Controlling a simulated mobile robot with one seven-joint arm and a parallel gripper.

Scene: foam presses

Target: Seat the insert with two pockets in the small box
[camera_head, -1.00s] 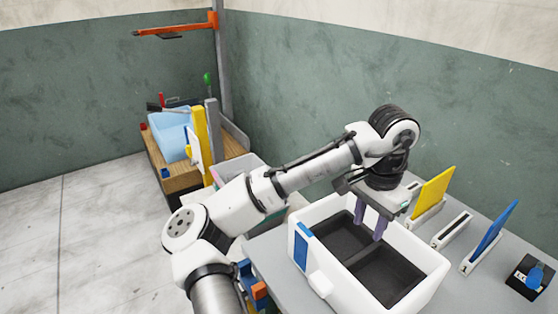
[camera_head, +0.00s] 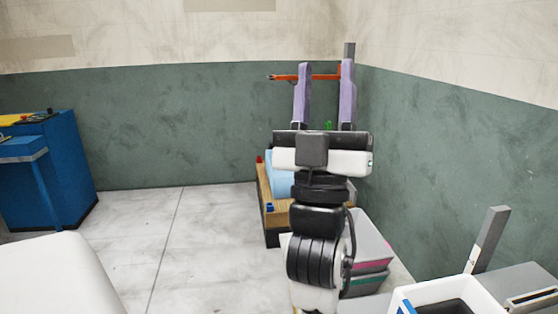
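The white box (camera_head: 483,292) is cut off at the bottom right, with a blue label (camera_head: 405,306) at its left corner. A bit of the dark insert (camera_head: 447,307) shows inside it; its pockets are out of frame, so I cannot tell how it sits. My gripper (camera_head: 324,92) points upward, well left of and above the box. Its two purple fingers are spread wide apart with nothing between them.
Behind my arm stands a wooden bench (camera_head: 266,205) with a light blue bin (camera_head: 279,185). Stacked boxes (camera_head: 371,240) stand just right of my arm. A grey post (camera_head: 488,240) rises near the white box. A blue machine (camera_head: 50,175) stands far left; open floor lies between.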

